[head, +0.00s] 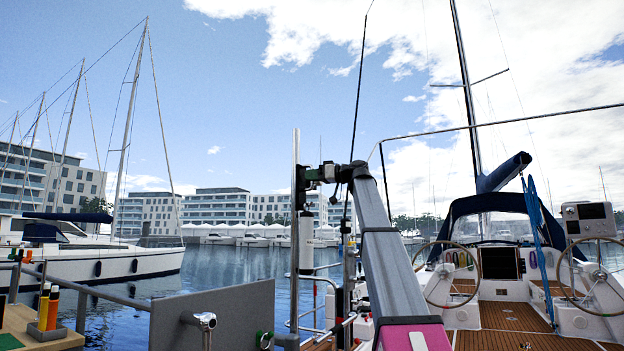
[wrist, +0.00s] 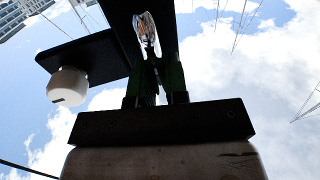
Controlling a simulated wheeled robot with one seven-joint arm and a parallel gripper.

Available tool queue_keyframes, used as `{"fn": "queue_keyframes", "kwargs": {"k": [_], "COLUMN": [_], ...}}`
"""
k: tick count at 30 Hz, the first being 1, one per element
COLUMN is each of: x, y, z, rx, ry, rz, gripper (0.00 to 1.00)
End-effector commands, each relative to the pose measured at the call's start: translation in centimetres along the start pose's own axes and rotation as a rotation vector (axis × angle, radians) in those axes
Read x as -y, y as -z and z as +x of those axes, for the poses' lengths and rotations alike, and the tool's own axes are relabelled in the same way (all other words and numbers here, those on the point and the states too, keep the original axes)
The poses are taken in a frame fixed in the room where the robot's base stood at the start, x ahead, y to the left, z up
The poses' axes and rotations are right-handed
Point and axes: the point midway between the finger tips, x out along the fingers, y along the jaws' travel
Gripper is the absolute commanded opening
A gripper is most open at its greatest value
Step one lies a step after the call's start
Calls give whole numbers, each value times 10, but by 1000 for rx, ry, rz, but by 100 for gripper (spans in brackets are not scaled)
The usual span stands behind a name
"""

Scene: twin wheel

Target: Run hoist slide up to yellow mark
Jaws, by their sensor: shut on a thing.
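A pale upright rail (head: 296,160) stands left of my arm in the head view. A black slide-like bracket (head: 300,190) sits against it high up, with a white cylinder (head: 306,243) below. My gripper (head: 314,175) is at the bracket. In the wrist view, my gripper's dark green fingers (wrist: 156,85) are shut on a narrow part, mostly hidden between them. A black plate (wrist: 88,55) with a rounded white body (wrist: 67,86) under it lies to the left there. I cannot make out a yellow mark on the rail in either view.
A grey panel (head: 225,318) stands low beside the rail. Bottles (head: 48,308) stand on a wooden bench at lower left. A boat's steering wheels (head: 447,273) and wooden deck (head: 515,320) are at right. Open sky surrounds the rail top.

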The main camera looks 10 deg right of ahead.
Motion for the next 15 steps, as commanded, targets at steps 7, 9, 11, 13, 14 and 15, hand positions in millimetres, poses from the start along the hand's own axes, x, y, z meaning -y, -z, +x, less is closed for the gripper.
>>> {"fn": "queue_keyframes", "kwargs": {"k": [7,9,11,13,14,15], "x": [-1,-1,-1,-1,-1,-1], "y": [5,5,4,4,4,3], "z": [0,0,0,-3,-5,-9], "rx": [-10,-9,-8,-7,-7,-7], "ry": [-2,-1,-1,-2,-2,-2], "rz": [-1,-1,-1,-1,-1,-1], "gripper": [39,39,39,39,39,39]}}
